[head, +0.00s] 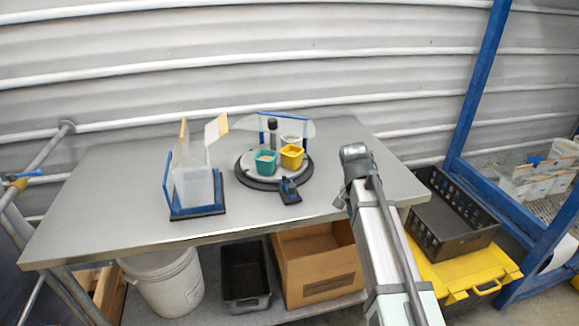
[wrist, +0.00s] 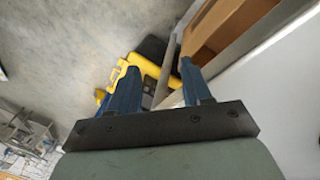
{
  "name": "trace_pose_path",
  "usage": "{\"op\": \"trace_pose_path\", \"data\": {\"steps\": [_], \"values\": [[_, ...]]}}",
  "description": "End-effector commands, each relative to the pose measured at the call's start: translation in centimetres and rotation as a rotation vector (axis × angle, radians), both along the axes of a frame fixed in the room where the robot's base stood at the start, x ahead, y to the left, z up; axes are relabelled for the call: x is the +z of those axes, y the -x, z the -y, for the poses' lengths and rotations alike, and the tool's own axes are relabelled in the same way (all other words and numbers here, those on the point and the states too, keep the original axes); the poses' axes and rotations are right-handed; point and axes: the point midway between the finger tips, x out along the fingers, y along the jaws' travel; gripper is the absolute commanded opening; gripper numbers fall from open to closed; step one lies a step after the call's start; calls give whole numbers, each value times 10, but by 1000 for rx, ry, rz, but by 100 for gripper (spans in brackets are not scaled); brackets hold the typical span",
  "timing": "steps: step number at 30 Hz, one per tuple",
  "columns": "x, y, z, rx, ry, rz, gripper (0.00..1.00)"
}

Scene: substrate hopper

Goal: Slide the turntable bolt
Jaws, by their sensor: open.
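The turntable (head: 240,172) is a light disc on a dark round base, standing on the grey table (head: 110,195). A small blue and black bolt (head: 289,190) sits at its front edge, toward the table's front. A teal cup (head: 266,163), a yellow cup (head: 291,156) and a whitish cup stand on the disc around a dark post (head: 272,132). In the wrist view, my gripper (wrist: 158,72) has its two blue fingers apart, with nothing between them. It points down past the table edge toward the floor, away from the bolt. The head view does not show its fingers clearly.
A clear hopper in a blue frame (head: 195,211) stands left of the turntable. A clear curved guard with a blue rail rises behind the cups. Right of the table are a black crate (head: 455,245), a yellow lid (head: 470,275) and a blue rack (head: 475,90). The table's front left is clear.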

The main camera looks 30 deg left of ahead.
Motion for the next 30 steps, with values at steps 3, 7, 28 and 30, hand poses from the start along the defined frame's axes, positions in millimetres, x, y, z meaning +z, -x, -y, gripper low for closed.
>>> {"op": "trace_pose_path", "data": {"steps": [3, 7, 28, 30], "values": [[12, 2, -17, -32, -16, 8, 49], [22, 5, -31, -60, -31, 12, 49], [67, 9, -133, 230, -98, -69, 49], [69, 8, -143, 291, -103, -82, 49]]}}
